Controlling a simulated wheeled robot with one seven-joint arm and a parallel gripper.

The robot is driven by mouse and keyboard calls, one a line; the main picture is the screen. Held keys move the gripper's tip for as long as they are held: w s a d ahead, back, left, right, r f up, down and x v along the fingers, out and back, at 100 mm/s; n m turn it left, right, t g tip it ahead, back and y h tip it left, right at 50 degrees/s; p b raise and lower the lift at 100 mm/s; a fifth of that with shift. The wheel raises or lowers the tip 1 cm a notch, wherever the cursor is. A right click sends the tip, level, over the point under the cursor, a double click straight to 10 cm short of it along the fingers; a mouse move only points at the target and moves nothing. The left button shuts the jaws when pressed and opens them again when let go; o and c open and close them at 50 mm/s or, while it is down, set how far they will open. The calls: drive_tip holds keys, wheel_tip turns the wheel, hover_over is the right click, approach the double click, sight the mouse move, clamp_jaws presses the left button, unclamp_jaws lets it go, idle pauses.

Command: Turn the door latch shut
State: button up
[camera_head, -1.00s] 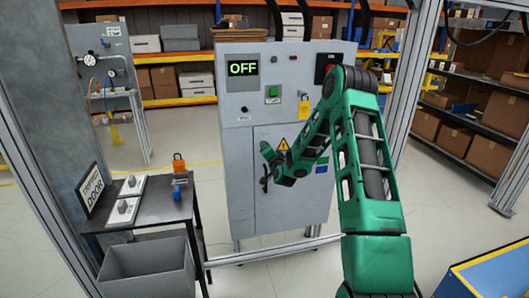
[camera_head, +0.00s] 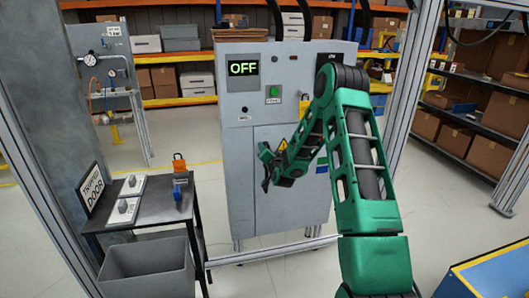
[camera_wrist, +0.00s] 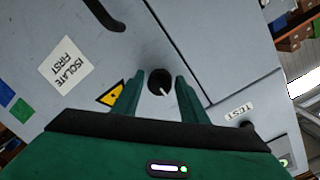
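The grey cabinet (camera_head: 238,140) stands ahead with its door (camera_head: 270,212) closed flush as far as I can tell. In the wrist view, a round black knob (camera_wrist: 159,84) with a white mark, seemingly the latch, sits on the cabinet face near the door seam. My gripper (camera_wrist: 158,76) is open, its two green fingers on either side of the knob in the picture. I cannot tell whether they touch it. In the head view my gripper (camera_head: 267,168) is at the door's left side and hides the knob.
A black elongated slot or handle (camera_wrist: 105,14) is near the knob. A warning triangle (camera_wrist: 112,95) and an "ISOLATE FIRST" label (camera_wrist: 66,63) are on the cabinet. A black side table (camera_head: 150,205) with switches and a padlock stands left, a grey bin (camera_head: 148,270) below it.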

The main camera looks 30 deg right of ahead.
drive_tip(key=shift+o, duration=0.6)
drive_tip(key=shift+d+r, duration=0.1)
drive_tip(key=shift+s, duration=0.2)
drive_tip(key=v, duration=1)
drive_tip(key=shift+a, duration=0.25)
drive_tip(key=shift+r, duration=0.1)
